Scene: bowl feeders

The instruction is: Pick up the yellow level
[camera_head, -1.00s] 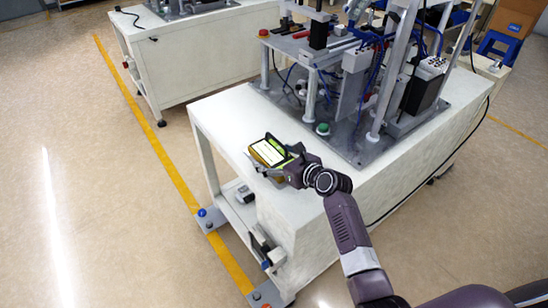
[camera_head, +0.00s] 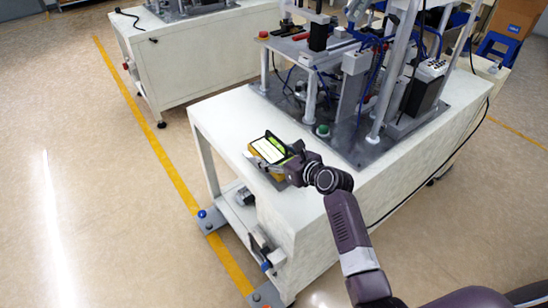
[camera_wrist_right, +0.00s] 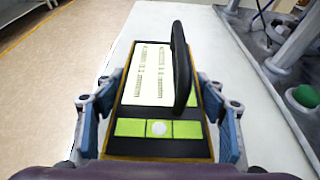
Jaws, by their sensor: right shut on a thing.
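The yellow level (camera_head: 268,149) is at the near left end of the white workbench top. In the right wrist view the level (camera_wrist_right: 158,128) shows a dark top with a pale printed label, a black handle and bright green panels, with yellow along its edges. My right gripper (camera_head: 276,157) is shut on it, and in the right wrist view its fingers (camera_wrist_right: 158,110) press on both sides. I cannot tell whether the level touches the bench top. My left gripper is not in view.
The white workbench (camera_head: 300,205) carries a machine frame with a metal base plate (camera_head: 350,147) right of the level. A green button (camera_head: 323,130) stands near the plate's edge. A second bench (camera_head: 195,60) is behind. Floor on the left is open.

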